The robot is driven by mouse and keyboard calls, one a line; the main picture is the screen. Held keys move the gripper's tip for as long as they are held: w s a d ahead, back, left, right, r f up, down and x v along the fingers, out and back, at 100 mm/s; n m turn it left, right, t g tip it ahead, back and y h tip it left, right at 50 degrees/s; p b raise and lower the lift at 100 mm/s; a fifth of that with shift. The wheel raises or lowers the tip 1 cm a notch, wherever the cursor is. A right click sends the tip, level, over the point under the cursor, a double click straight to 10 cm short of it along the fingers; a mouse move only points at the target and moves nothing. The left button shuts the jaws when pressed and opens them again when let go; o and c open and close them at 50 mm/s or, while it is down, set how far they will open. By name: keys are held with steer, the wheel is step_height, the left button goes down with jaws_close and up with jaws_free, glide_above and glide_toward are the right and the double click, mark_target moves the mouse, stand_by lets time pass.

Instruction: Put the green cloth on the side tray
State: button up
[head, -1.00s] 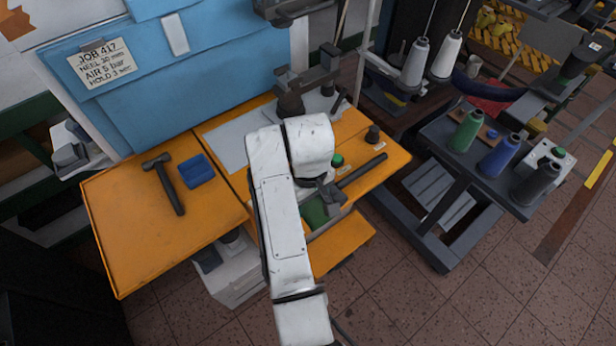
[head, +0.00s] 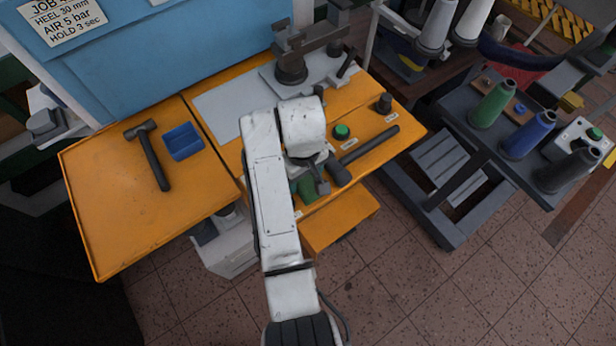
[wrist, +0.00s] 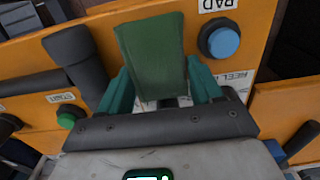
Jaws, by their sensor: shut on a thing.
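The green cloth (wrist: 152,50) stands up between the teal fingers of my gripper (wrist: 160,88) in the wrist view. My gripper is shut on it. In the head view the cloth (head: 304,188) shows in part beside my gripper (head: 312,178), near the front edge of the orange bench; my white arm hides some of it. The side tray (head: 100,215) looks to be the orange rimmed surface at the left. A black hammer (head: 150,157) and a blue block (head: 183,142) lie on its back part. Its front part is bare.
A black-handled tool (head: 370,145) lies right of my gripper, near a green button (head: 341,131). A blue button (wrist: 224,42) marked PAD is close right of the cloth in the wrist view. A dark press (head: 300,50) stands at the back. Thread cones (head: 493,103) stand at the right.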

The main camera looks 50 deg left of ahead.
steer(key=shift+f, duration=0.1)
steer(key=o, duration=0.7)
steer(key=shift+r+p, duration=0.9)
steer(key=shift+r, duration=5.2)
